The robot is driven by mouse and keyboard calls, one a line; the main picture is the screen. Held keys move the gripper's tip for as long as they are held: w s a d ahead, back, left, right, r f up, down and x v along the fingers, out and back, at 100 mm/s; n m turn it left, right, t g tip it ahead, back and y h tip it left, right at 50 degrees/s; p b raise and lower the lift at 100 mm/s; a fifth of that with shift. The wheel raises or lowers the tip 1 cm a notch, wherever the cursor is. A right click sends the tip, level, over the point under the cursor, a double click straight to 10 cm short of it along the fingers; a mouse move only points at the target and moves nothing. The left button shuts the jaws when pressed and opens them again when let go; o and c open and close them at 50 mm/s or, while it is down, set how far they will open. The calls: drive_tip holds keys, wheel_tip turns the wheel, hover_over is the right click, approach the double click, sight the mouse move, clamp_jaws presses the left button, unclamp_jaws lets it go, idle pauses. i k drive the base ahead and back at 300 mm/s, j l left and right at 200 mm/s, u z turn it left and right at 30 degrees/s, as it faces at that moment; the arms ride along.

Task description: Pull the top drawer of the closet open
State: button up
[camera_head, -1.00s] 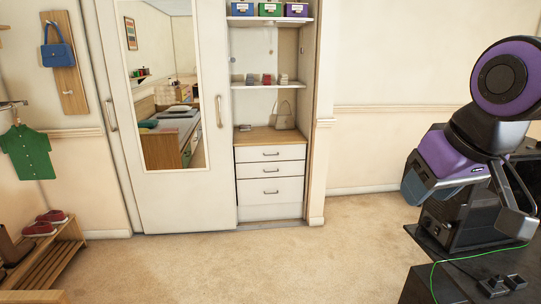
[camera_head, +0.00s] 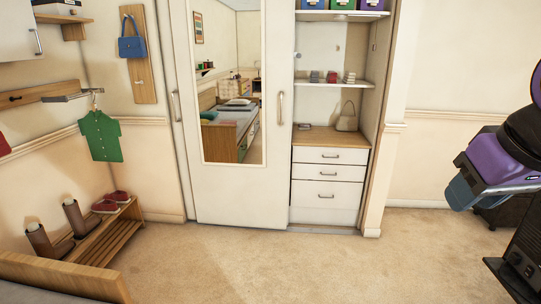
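The closet (camera_head: 376,130) is an open bay right of a mirrored sliding door. At its bottom is a white drawer unit with a wooden top. The top drawer (camera_head: 309,155) is the uppermost of three, with a small metal bar handle (camera_head: 331,157). Its front is flush with the drawers below, so it looks shut. My purple and dark arm (camera_head: 497,160) shows at the far right edge, well apart from the drawers. The arm is cut off by the picture edge, and I cannot make out my gripper's fingers.
The mirrored door (camera_head: 227,207) stands left of the drawers. A handbag (camera_head: 346,117) sits on the drawer unit. A shoe rack (camera_head: 120,230) and a wooden board edge (camera_head: 65,275) are at the lower left. The carpet (camera_head: 270,260) before the drawers is clear.

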sight(316, 154)
drive_tip(key=i+j, duration=0.15)
drive_tip(key=i, duration=3.4)
drive_tip(key=i+l+z, duration=0.1)
drive_tip(key=i+z, duration=0.35)
